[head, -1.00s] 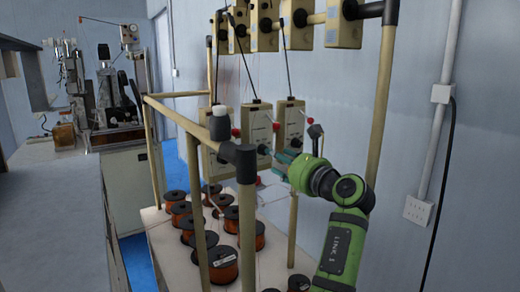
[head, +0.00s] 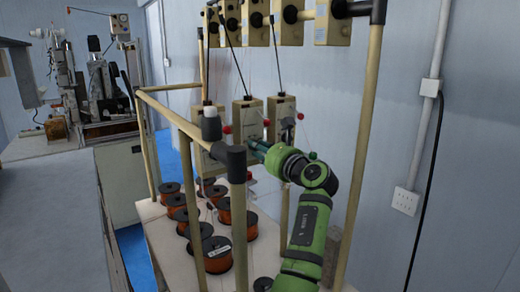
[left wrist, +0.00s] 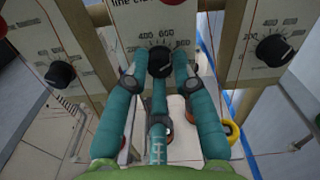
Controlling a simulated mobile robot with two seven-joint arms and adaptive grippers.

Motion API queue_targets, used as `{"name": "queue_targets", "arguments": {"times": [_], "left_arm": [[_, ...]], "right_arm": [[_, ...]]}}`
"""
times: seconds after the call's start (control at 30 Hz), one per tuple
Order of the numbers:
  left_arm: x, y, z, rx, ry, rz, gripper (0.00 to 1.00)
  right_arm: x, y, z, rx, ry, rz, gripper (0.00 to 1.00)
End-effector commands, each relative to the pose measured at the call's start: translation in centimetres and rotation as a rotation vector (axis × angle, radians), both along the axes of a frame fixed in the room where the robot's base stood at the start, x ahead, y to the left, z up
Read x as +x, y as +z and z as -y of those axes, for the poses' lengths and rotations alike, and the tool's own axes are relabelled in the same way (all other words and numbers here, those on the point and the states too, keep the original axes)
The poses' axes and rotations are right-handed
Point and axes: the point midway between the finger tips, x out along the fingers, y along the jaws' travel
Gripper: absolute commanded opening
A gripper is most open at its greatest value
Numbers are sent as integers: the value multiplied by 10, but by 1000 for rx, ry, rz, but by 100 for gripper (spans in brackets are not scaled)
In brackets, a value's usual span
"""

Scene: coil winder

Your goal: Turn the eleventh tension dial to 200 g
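Three beige tension boxes hang in a lower row on the rack; the middle box (head: 247,117) is in front of my left gripper (head: 259,147). In the left wrist view, the black dial (left wrist: 160,61) of this box sits under a printed scale showing 400, 600 and 800. My left gripper (left wrist: 159,72) has teal fingers on both sides of the dial and one below it, with small gaps at the sides. The dial's pointer and its setting cannot be made out. Which numbered dial this is cannot be told. My right gripper is in neither view.
Neighbouring dials show at left (left wrist: 60,74) and right (left wrist: 273,50). A rack post (head: 237,220) stands close in front of the boxes. Copper wire spools (head: 217,254) stand on the table below. More tension boxes (head: 257,25) hang above.

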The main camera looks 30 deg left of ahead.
Motion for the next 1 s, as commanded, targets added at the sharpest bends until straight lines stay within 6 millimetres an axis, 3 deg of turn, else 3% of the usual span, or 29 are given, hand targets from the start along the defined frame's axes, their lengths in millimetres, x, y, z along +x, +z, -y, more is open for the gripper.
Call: {"name": "queue_targets", "arguments": {"times": [0.47, 1.0], "left_arm": [[0, 0, -1, -41, 1, 105, 0], [0, -1, -1, -223, 1, 553, 0]], "right_arm": [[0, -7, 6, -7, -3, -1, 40], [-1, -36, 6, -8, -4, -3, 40]]}}
